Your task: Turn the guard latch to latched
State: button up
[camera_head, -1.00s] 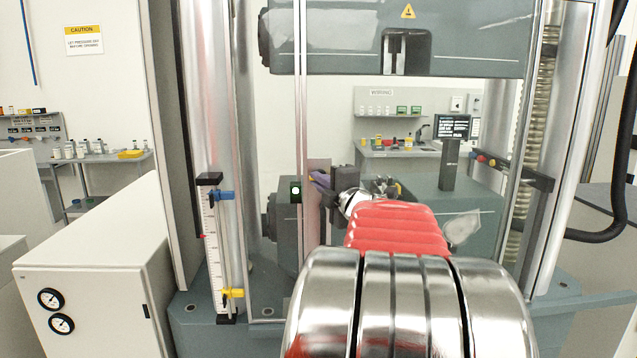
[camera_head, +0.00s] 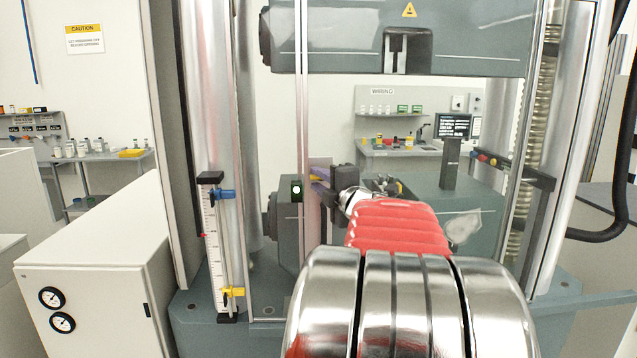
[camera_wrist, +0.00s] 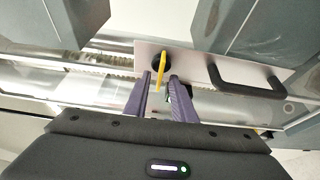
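The guard latch (camera_wrist: 161,66) is a yellow lever on a round black hub, mounted on a flat pale plate in the wrist view. Its lever points down the picture toward my gripper. My gripper (camera_wrist: 160,80) has two purple fingers, apart, with the lever's end between their tips. I cannot tell whether either finger touches it. My wrist and the narrow clear panel hide much of the latch there.
A black handle (camera_wrist: 248,78) is right of the latch on the plate. The machine's columns (camera_head: 222,90) and crosshead (camera_head: 345,40) frame my arm. A scale with blue and yellow markers (camera_head: 214,240) stands left.

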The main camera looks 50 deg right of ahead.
jog(key=v, duration=1.3)
jog(key=shift+s+a, duration=0.25)
jog(key=shift+s, duration=0.1)
